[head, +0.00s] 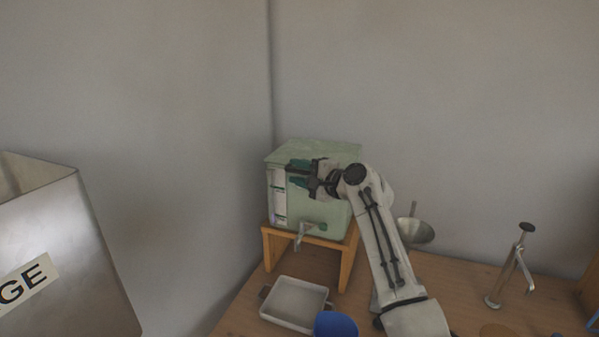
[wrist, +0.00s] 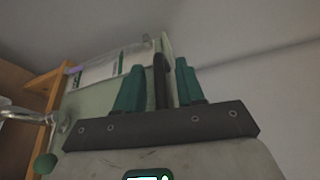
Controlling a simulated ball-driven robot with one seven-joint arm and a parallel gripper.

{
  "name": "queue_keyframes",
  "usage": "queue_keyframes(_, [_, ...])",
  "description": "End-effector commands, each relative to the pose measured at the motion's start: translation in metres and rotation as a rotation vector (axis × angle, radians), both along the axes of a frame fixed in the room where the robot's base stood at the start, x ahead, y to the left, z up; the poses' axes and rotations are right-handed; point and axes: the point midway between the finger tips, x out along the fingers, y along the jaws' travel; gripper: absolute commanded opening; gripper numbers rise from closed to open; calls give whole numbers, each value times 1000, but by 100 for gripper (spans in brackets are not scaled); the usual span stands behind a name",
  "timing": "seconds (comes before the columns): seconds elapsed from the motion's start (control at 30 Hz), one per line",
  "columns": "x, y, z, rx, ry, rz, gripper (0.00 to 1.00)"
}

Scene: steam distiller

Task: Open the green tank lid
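The pale green tank (head: 338,219) stands on a wooden stand in the room corner, its lid (head: 310,150) lying flat and closed on top. My gripper (head: 297,173) is at the tank's upper front, just below the lid's front edge, with its teal fingers apart. In the wrist view, the fingers of my gripper (wrist: 158,88) stand on either side of a narrow dark upright piece (wrist: 162,82), probably the lid's handle. Slim gaps show between it and both fingers. The tank's side (wrist: 92,103) and white label show to the left there. My wrist hides part of the tank front.
The wooden stand (head: 348,262) holds the tank above the table, and a metal tap (head: 304,234) juts from its front. A white tray (head: 294,302), a blue round object (head: 335,325), a metal bowl (head: 415,232) and a metal press-like tool (head: 511,265) are nearby. A metal bin (head: 70,255) stands left.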

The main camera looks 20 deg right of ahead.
Motion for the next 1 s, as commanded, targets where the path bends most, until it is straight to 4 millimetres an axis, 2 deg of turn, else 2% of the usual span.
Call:
queue_keyframes(0.2, [0,0,0,0,0,0,38])
queue_keyframes(0.6, [0,0,0,0,1,1,0])
queue_keyframes(1.0, [0,0,-1,0,1,1,0])
